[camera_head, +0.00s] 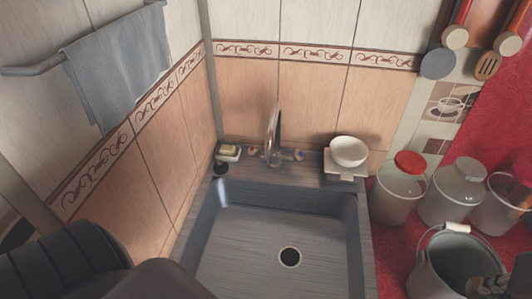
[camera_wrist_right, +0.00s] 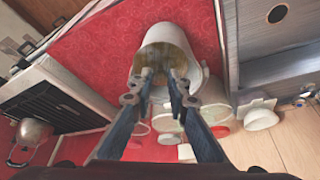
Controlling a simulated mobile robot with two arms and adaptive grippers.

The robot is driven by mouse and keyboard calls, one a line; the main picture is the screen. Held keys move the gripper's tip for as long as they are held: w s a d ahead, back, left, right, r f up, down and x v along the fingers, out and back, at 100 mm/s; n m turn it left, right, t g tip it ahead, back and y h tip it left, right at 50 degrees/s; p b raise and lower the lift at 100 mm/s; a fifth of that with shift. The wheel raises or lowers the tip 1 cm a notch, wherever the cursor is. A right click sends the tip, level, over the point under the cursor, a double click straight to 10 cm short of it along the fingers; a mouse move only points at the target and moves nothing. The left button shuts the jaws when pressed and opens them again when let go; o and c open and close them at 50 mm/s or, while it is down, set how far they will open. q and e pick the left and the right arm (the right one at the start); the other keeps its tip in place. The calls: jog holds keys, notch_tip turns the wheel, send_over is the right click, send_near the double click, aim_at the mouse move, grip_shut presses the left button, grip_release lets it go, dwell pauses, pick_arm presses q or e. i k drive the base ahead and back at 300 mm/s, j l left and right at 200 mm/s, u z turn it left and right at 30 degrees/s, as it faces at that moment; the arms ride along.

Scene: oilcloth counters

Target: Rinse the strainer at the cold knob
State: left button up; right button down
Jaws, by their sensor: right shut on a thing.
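The tap (camera_head: 273,135) stands behind the grey sink (camera_head: 250,245), with a small knob on its left (camera_head: 253,152) and another on its right (camera_head: 298,154). I cannot tell which knob is the cold one. My right gripper (camera_head: 488,285) is at the lower right, by the bucket (camera_head: 448,260). In the right wrist view its fingers (camera_wrist_right: 163,78) reach to the mouth of the bucket (camera_wrist_right: 190,40). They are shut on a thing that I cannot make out. I cannot pick out the strainer for sure. My left gripper is not in view.
Lidded canisters (camera_head: 398,195) stand on the red cloth right of the sink. A white bowl (camera_head: 348,151) sits on a small stand at the sink's back right corner. A soap dish (camera_head: 228,153) is at the back left. Utensils (camera_head: 488,66) hang upper right. The basin is empty.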

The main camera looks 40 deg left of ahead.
aim_at(298, 155)
jog(key=k+l+u, duration=0.1)
jog(key=u, duration=0.25)
jog(key=k+u, duration=0.1)
jog(key=u, duration=0.25)
jog(key=k+u, duration=0.1)
jog(key=u, duration=0.2)
jog(key=i, duration=0.3)
jog(key=l+u, duration=0.05)
